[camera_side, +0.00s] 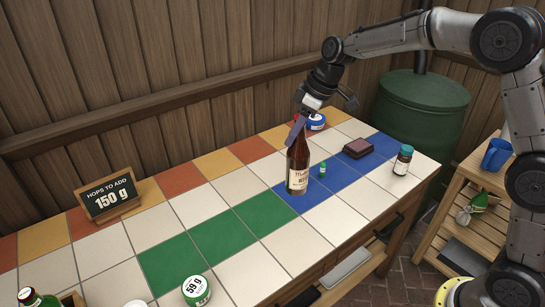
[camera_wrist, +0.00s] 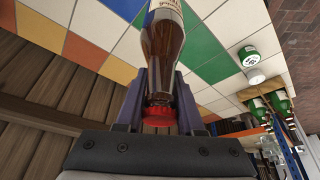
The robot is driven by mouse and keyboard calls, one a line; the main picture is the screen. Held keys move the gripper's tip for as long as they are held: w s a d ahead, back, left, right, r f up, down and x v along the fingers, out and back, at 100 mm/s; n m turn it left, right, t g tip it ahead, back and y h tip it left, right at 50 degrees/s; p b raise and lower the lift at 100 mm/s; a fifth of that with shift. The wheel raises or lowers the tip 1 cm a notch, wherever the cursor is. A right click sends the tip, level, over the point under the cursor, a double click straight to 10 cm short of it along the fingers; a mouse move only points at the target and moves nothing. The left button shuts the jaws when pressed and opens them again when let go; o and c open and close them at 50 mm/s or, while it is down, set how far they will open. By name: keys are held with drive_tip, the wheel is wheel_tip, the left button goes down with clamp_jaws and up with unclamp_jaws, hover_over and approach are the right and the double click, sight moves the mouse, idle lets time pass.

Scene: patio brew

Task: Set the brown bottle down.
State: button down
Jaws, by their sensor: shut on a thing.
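The brown bottle (camera_side: 298,172) with a cream label stands about upright in the side view, over the near-left blue tiles of the tiled counter (camera_side: 225,194). I cannot tell whether its base touches the tiles. My gripper (camera_side: 297,132) is shut on its neck from above. In the wrist view, the bottle (camera_wrist: 163,45) runs away from my gripper (camera_wrist: 160,100), with its red cap (camera_wrist: 160,116) close to the palm and a finger on each side of the neck.
A small green-capped vial (camera_side: 322,170) stands just right of the bottle. A sign reading 150 g (camera_side: 110,198) and a 59 g container (camera_side: 196,290) stand left. The green tiles are clear.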

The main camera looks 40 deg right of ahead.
drive_tip(key=w+f, duration=0.8)
drive_tip(key=f, duration=0.2)
drive_tip(key=shift+a, duration=0.4)
drive_tip(key=shift+f, duration=0.1)
drive_tip(key=c, duration=0.5)
unclamp_jaws()
drive_tip(key=shift+s+f, duration=0.1)
drive_tip(key=shift+f, duration=0.05)
drive_tip(key=v, duration=1.2)
